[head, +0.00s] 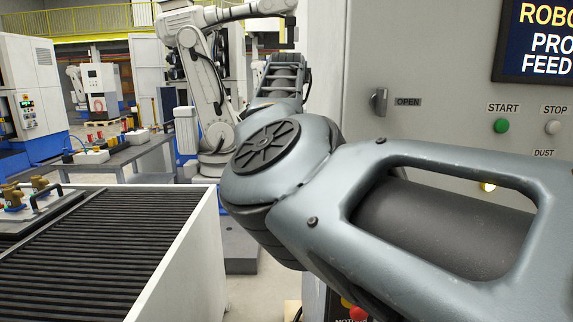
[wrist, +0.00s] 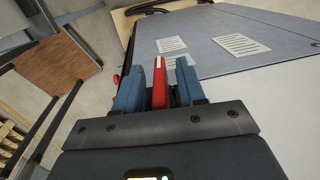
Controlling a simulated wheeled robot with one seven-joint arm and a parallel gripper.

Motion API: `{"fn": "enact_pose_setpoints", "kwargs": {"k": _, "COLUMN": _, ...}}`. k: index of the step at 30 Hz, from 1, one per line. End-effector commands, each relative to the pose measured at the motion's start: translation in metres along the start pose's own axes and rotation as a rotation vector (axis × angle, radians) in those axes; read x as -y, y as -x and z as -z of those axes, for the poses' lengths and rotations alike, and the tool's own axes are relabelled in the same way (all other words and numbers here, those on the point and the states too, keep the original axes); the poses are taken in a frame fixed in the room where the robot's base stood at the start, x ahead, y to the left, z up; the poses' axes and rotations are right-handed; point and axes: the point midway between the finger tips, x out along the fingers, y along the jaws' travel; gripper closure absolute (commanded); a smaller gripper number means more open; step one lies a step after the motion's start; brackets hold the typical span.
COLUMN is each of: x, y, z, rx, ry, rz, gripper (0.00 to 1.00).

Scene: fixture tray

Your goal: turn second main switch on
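In the wrist view, my gripper (wrist: 159,85) has two blue fingers, one on each side of a red switch handle (wrist: 158,80). Narrow gaps seem to show between the handle and the fingers, so they look open around it. The handle has a pale tip and stands in front of a grey cabinet side (wrist: 220,50). Another small red part (wrist: 116,80) shows at the cabinet edge, left of the fingers. Which switch is the second, and its on or off position, I cannot tell. In the head view my arm hides the gripper and the handle.
The machine front (head: 440,70) at right carries an OPEN knob (head: 379,102), a green START button (head: 502,126) and a STOP button (head: 553,127). A ribbed conveyor bed (head: 80,250) stands at left. A white robot arm (head: 205,90) stands behind.

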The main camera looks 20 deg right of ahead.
Motion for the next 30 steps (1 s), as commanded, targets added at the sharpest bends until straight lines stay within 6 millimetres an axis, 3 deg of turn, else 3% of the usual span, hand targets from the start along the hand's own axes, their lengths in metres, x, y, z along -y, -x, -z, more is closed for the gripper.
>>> {"fn": "enact_pose_setpoints", "kwargs": {"k": 7, "x": 0.0000, "y": -0.0009, "z": 0.0000, "rx": 0.000, "ry": 0.001, "rz": 0.000, "gripper": 0.62}}
{"fn": "enact_pose_setpoints", "kwargs": {"k": 19, "x": 0.0000, "y": -0.0007, "z": -0.0001, "rx": 0.000, "ry": 0.001, "rz": 0.000, "gripper": 1.00}}
{"fn": "enact_pose_setpoints", "kwargs": {"k": 30, "x": 0.0027, "y": -0.0001, "z": -0.0006, "rx": 0.003, "ry": 0.003, "rz": -0.034, "gripper": 1.00}}
